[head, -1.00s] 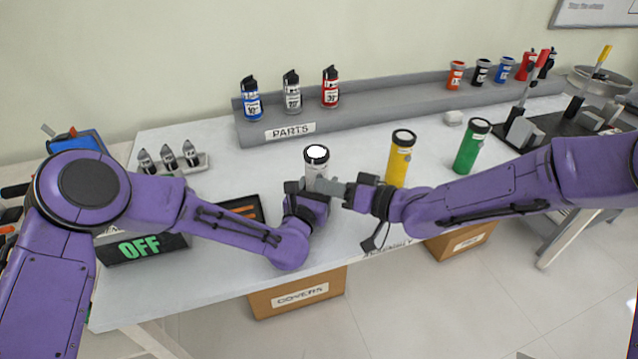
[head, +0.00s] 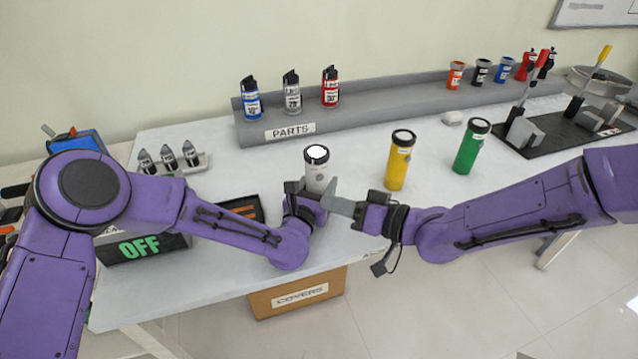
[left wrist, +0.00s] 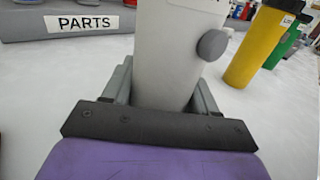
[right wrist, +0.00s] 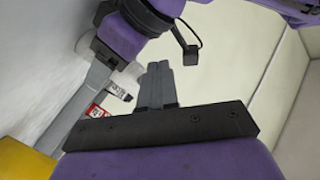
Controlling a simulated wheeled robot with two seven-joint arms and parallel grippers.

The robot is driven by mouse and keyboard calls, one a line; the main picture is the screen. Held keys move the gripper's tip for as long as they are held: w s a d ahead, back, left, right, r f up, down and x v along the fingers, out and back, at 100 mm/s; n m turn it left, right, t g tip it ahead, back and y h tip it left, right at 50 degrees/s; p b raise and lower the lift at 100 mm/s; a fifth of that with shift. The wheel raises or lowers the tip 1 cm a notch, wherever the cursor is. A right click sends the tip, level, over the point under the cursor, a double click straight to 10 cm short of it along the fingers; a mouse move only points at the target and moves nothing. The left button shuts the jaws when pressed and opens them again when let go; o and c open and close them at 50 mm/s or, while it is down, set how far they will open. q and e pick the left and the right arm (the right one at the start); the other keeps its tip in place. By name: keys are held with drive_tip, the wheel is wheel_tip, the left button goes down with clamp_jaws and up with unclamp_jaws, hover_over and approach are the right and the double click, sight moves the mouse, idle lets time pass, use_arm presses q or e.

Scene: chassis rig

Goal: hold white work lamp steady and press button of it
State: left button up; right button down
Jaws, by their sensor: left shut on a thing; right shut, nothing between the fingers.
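The white work lamp (head: 316,168) stands upright on the table, its round top face bright white. My left gripper (head: 306,192) is shut on its lower body; in the left wrist view its fingers sit on both sides of the lamp (left wrist: 178,50). The round grey button (left wrist: 212,45) on the lamp's side is in clear view there, with nothing touching it. My right gripper (head: 332,202) is shut and empty, its tips low in front of the lamp, below the button. Its closed fingers also show in the right wrist view (right wrist: 157,85). Whether they touch the lamp I cannot tell.
The PARTS shelf (head: 380,105) runs behind. The table's front edge is close.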

use_arm(q)
drive_tip(key=o, duration=1.3)
use_arm(e)
drive_tip(key=shift+s+d, duration=0.15)
drive_tip(key=shift+s, duration=0.45)
drive_tip(key=shift+s+d, duration=0.15)
drive_tip(key=shift+s, duration=0.4)
use_arm(q)
drive_tip(key=shift+o, duration=0.2)
drive_tip(key=v, duration=1.2)
drive_tip(key=shift+r, duration=0.1)
drive_tip(key=shift+s+a, duration=0.1)
use_arm(e)
drive_tip(key=shift+f, duration=0.1)
